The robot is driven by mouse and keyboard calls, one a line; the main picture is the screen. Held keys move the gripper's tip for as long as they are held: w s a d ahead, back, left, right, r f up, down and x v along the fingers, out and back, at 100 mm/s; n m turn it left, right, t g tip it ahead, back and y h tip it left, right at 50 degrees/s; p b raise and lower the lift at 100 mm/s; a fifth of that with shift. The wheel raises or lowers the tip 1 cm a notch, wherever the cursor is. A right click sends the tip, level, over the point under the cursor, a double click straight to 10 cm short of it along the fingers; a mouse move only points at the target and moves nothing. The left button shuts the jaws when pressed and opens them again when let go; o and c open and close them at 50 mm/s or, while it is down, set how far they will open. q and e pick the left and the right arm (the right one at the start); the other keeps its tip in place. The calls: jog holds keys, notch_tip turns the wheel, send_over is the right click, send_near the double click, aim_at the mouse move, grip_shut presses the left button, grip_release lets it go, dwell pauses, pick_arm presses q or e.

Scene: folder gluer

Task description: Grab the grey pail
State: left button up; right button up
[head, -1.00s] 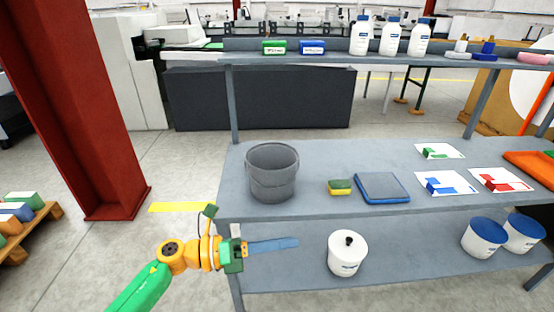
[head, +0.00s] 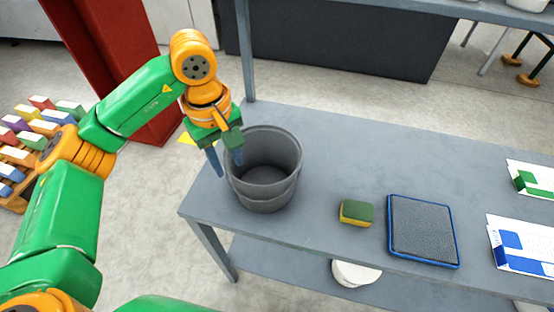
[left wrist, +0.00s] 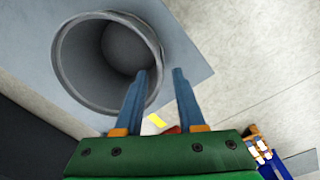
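The grey pail (head: 264,190) stands upright and empty on the left end of the grey table. It also shows in the left wrist view (left wrist: 70,62). My left gripper (head: 225,160) is at the pail's left rim, pointing down, with its blue fingers apart. In the head view one finger is at the rim's inner side and the other is outside the pail. In the left wrist view the fingers (left wrist: 160,80) are open, with nothing seen clamped between them; whether they touch the wall I cannot tell. My right gripper is not in view.
A yellow-green sponge (head: 356,213) and a blue-edged dark pad (head: 423,230) lie right of the pail. Printed sheets (head: 522,245) lie farther right. A shelf post (head: 246,60) rises behind the pail. A white lidded tub (head: 355,273) is on the lower shelf.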

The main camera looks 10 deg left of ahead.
aim_at(239, 189)
pick_arm(q)
jog(key=shift+w+d+f+b, duration=0.1)
jog(key=shift+w+f+b, duration=0.1)
jog(key=shift+f, duration=0.25)
jog(key=shift+w+d+f+b, duration=0.1)
jog(key=shift+w+f+b, duration=0.1)
jog(key=shift+f, duration=0.2)
jog(key=shift+w+f+b, duration=0.1)
jog(key=shift+f+b, duration=0.2)
jog(key=shift+a+f, duration=0.25)
jog(key=f+p, duration=0.1)
jog(key=f, duration=0.2)
jog(key=f+p, duration=0.1)
jog(key=f, duration=0.2)
jog(key=shift+w+d+f, duration=0.1)
jog(key=shift+d+f, duration=0.1)
jog(key=shift+f, duration=0.1)
grip_shut()
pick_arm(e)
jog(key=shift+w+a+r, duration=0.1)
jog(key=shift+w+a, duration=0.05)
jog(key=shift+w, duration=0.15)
